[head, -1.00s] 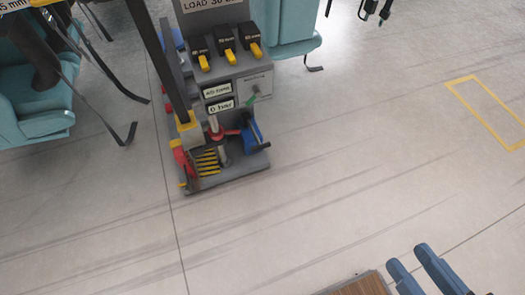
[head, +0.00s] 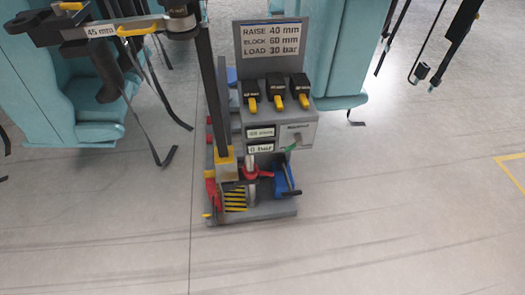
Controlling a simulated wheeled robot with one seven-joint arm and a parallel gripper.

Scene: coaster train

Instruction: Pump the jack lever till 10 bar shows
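A green handle (head: 291,149) is on the front above the blue unit. My gripper is not in view.
The sign (head: 276,38) reads RAISE 40 mm, BLOCK 60 mm, LOAD 30 bar. Several black blocks with yellow tabs (head: 276,92) sit below it. Teal seats (head: 65,95) with hanging straps flank the station. A 45 mm label (head: 100,31) is at upper left. Floor in front is clear.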

